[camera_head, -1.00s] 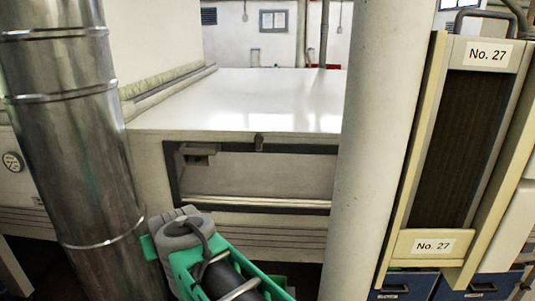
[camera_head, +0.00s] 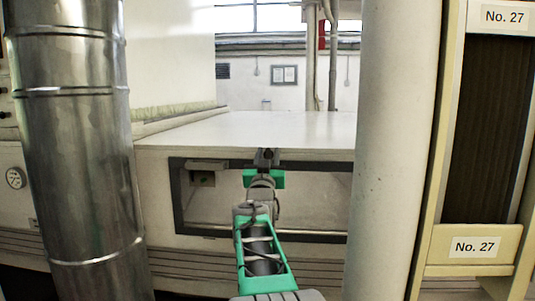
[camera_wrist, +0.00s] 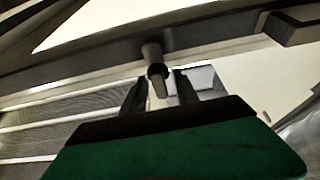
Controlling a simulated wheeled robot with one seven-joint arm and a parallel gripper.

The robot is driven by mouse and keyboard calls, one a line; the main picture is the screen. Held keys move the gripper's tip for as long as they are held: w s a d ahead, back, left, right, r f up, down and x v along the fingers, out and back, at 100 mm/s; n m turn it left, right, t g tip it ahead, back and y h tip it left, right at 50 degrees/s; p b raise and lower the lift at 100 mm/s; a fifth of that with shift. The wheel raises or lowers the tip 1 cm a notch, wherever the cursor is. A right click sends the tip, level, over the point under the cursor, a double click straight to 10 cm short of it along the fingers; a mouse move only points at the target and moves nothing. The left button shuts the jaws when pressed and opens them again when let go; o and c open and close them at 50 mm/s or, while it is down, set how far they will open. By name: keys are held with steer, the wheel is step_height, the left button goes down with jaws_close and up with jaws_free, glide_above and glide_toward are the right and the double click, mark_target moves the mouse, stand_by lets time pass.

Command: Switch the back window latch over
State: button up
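The window latch (camera_head: 262,152) is a small dark piece at the top middle of the dark window frame (camera_head: 177,195). In the wrist view the latch (camera_wrist: 152,52) hangs from the frame's edge as a short lever pointing down. My gripper (camera_head: 266,160) is up at the latch and partly covers it in the head view. In the wrist view my gripper (camera_wrist: 160,80) has its two dark fingers apart, one on each side of the lever's lower end. Gaps show beside the lever, so the fingers look open around it and not closed on it.
A shiny metal pipe (camera_head: 80,150) stands at the left and a pale column (camera_head: 395,150) at the right, with my arm between them. The wide white top (camera_head: 240,125) lies above the window. A panel marked No. 27 (camera_head: 487,130) stands far right.

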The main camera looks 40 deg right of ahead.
steer(key=shift+c, duration=0.3)
jaws_close()
